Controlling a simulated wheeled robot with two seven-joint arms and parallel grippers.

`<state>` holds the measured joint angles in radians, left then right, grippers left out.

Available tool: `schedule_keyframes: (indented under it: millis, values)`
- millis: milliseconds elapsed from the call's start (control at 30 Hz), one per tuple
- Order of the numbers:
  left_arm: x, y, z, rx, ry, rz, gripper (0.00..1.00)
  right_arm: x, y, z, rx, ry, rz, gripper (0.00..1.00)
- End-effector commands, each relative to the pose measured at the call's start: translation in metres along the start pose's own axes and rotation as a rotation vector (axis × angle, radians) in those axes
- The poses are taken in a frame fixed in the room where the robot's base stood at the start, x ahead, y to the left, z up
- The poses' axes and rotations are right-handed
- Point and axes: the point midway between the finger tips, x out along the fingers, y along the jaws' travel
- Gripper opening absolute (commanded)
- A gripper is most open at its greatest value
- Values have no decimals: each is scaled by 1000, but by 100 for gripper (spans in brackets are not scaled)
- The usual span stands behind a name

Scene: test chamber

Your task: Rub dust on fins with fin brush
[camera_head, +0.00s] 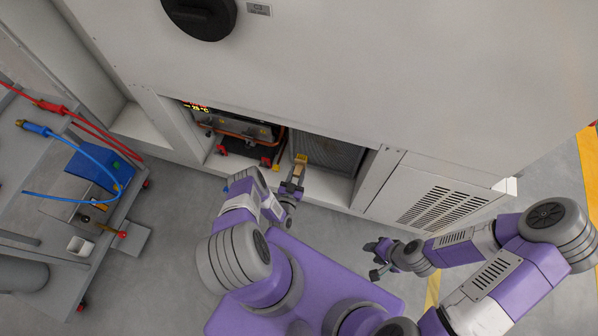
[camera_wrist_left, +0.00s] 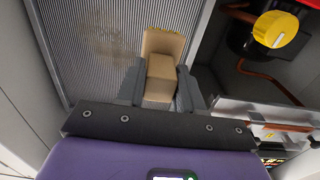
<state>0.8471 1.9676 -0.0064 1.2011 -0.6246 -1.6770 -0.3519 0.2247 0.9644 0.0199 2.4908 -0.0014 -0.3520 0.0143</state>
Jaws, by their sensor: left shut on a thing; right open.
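The fins (camera_head: 335,154) are a grey ribbed panel in the right part of the open bay of the big cabinet. In the left wrist view the fins (camera_wrist_left: 98,30) fill the upper left, with a brownish dust patch (camera_wrist_left: 108,54) on them. My left gripper (camera_head: 294,184) is shut on the tan fin brush (camera_head: 300,162) at the bay opening. In the left wrist view the brush (camera_wrist_left: 161,72) sits between the fingers, its far end in front of the fins; I cannot tell whether it touches them. My right gripper (camera_head: 378,259) is open and empty over the floor.
Left of the fins the bay holds copper piping (camera_head: 235,133), red-handled valves and a yellow knob (camera_wrist_left: 276,29). A louvered panel (camera_head: 437,203) is right of the bay. A cart (camera_head: 60,215) with hoses and a blue box (camera_head: 100,167) stands at the left.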

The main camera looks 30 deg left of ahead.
Motion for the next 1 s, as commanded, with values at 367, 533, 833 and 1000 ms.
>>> schedule_keyframes:
  millis: [367, 533, 833, 1000]
  values:
    - [40, 0, 0, 1, 2, -1, 12, 14, 5, -1, 0, 0, 0, 43]
    - [50, 0, 0, 0, 2, -1, 12, 16, 6, -1, 0, 0, 0, 43]
    - [53, 0, -1, 0, 0, -1, 12, 17, 6, -1, 0, 0, 0, 43]
    - [53, 0, -1, 0, 1, -1, 12, 17, 6, -1, 0, 0, 0, 43]
